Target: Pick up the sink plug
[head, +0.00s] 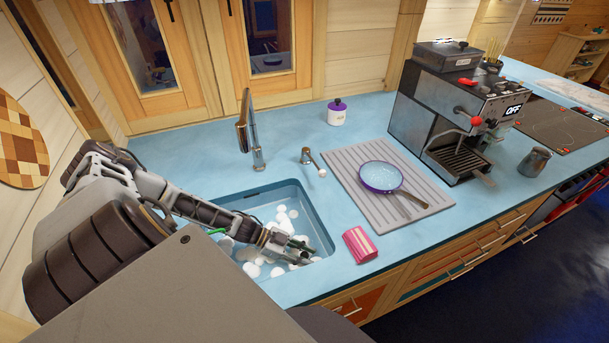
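The blue sink (318,226) is set into the light blue counter, with many white round blobs like foam lying in it. My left arm reaches in from the left, and my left gripper (302,250) is down inside the sink, near its front right part, among the white blobs. Its fingers are small and dark here, and I cannot tell whether they are apart or closed. I cannot make out the sink plug; the gripper and the blobs cover part of the sink floor. My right gripper is not in view.
The tall faucet (250,130) stands behind the sink, with a small tap (311,160) to its right. A pink striped object (360,245) lies close to the sink's right edge. A frying pan (381,176) rests on the grey drying mat (357,195). A coffee machine (430,115) stands farther right.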

